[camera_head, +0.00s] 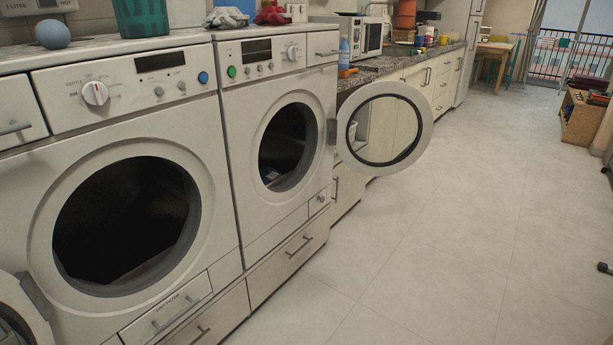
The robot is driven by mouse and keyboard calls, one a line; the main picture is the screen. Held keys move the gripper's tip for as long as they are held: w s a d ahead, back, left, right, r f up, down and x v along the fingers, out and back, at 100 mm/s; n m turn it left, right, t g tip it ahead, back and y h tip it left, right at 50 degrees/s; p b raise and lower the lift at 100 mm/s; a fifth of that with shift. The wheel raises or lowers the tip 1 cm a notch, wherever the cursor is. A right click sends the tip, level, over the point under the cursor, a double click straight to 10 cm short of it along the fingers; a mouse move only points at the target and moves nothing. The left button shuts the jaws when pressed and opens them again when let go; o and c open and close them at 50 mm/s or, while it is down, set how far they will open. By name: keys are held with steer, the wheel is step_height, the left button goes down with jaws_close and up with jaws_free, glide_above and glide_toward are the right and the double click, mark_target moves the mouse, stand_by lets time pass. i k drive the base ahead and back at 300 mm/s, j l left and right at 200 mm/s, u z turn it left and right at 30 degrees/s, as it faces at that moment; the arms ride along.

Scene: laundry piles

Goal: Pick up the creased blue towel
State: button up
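My gripper is not in view.
The left machine (140,70) and right machine (262,65) have open round doors; the right door (424,140) juts over the floor. A blue ball (52,34) and green basket (141,17) stand on top. The tiled floor (480,220) is largely clear.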

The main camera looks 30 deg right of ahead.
mark_target(267, 174)
steer(key=i+l+z, duration=0.2)
steer(key=z, duration=0.25)
steer(key=i+l+z, duration=0.15)
steer(key=z, duration=0.25)
steer(key=i+z, duration=0.3)
steer(key=z, duration=0.15)
steer(key=i+j+z, duration=0.1)
steer(key=i+j, duration=0.2)
steer(key=i, duration=0.2)
steer(key=i+j, duration=0.35)
steer(key=i, duration=0.15)
steer(key=i+j, duration=0.1)
steer(key=j, duration=0.35)
steer(key=i+j, duration=0.15)
steer(key=j, duration=0.25)
steer(key=z, duration=0.05)
